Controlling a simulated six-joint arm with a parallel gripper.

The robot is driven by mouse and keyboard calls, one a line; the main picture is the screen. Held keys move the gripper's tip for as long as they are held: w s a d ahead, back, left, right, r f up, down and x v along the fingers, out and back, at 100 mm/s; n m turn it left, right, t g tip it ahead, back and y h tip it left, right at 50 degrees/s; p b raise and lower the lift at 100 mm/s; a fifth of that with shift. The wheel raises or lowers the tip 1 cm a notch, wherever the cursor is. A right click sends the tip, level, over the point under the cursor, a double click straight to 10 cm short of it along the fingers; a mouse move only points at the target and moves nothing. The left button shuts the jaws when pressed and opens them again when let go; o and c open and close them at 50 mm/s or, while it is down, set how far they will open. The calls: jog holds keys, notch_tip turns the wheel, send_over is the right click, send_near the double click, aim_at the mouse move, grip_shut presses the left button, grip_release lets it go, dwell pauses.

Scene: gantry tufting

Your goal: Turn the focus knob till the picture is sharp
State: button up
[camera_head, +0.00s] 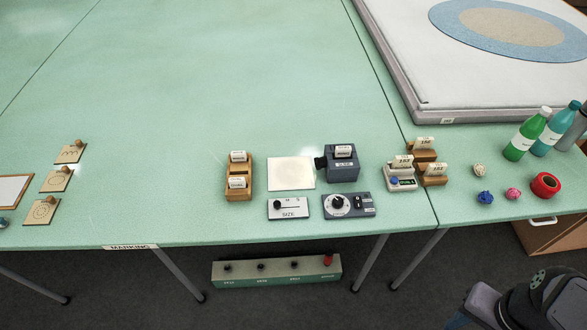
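A blue-grey projector (343,166) with a small labelled slide in its top stands on the green table, its lens facing left. A pale square (291,173) beside it is brightly lit, with only a faint, washed-out patch and no clear lines. In front of the projector is a dark control box (362,211) with a round white dial and black knob (337,202), and a small switch at its right. I take this knob for the focus knob; its lettering is too small to read.
A white "SIZE" box (289,211) with a black knob sits left of the dial box. A wooden slide holder (239,185) stands further left. A small scale (401,179), wooden blocks (433,177), yarn balls (513,194) and bottles (526,137) are right.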

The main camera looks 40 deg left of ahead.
jog(key=n+y+b, duration=0.5)
jog(key=n+b, duration=0.3)
jog(key=n, duration=1.1)
send_near(339, 201)
jog(key=a, duration=0.1)
jog(key=shift+h, duration=0.3)
jog(key=shift+p+x, duration=0.55)
jog(key=shift+x, duration=3.35)
jog(key=shift+d, duration=0.1)
jog(key=c, duration=1)
